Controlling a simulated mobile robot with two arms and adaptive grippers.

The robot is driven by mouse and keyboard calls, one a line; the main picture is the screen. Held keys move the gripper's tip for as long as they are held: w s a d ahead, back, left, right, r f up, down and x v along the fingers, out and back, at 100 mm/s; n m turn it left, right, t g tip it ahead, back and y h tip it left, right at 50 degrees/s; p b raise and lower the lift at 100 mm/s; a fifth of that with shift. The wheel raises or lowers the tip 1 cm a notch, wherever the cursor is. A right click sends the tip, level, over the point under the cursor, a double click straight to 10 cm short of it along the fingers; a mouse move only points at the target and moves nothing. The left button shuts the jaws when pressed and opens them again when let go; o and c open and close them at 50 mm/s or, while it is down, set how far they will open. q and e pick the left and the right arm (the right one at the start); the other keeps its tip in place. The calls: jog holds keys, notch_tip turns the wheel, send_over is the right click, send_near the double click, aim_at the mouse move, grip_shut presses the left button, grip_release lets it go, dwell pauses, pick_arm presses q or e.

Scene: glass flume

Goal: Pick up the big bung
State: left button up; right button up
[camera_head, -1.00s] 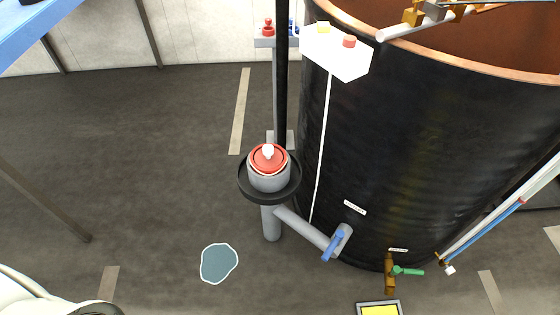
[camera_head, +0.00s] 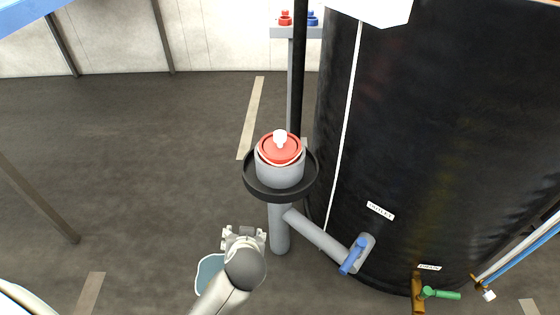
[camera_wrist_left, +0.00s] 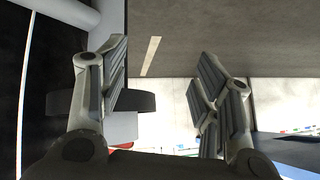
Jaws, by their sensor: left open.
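The big bung (camera_head: 281,147) is red with a white knob on top. It sits in the mouth of a grey upright pipe cup (camera_head: 279,175), with a black round tray (camera_head: 252,183) around the cup. My left gripper (camera_head: 243,233) is in front of the pipe, lower and to the left of the bung, apart from it. In the left wrist view my left gripper (camera_wrist_left: 160,60) has its fingers spread with nothing between them. That view looks upside down; the tray's dark edge (camera_wrist_left: 140,101) and a bit of red show behind the left finger. My right gripper is not in view.
A tall black tank (camera_head: 420,130) stands close on the right. A blue-handled valve (camera_head: 353,257) and a green-handled tap (camera_head: 440,294) are low on it. A shelf (camera_head: 292,32) with small red and blue pieces is behind.

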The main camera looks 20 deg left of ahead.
pick_arm(q)
jog(key=w+d+r+n+t+y, duration=0.2)
jog(key=w+r+t, duration=0.3)
jog(key=w, duration=0.4)
jog(key=t+y, duration=0.2)
jog(key=t, duration=0.1)
send_near(281, 138)
jog(key=a, duration=0.1)
jog(key=shift+n, duration=0.4)
jog(key=x, duration=0.5)
jog(key=shift+w+b, duration=0.3)
jog(key=x, duration=0.5)
jog(key=shift+w+d+f+b, duration=0.15)
jog(key=shift+w+d+b, duration=0.05)
jog(key=shift+w+b, duration=0.2)
jog(key=shift+w+a, duration=0.15)
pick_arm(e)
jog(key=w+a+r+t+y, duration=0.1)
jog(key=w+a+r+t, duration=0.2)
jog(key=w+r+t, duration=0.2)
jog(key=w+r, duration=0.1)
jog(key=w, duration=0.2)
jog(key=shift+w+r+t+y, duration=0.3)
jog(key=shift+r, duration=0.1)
pick_arm(q)
jog(key=shift+c, duration=0.2)
grip_shut()
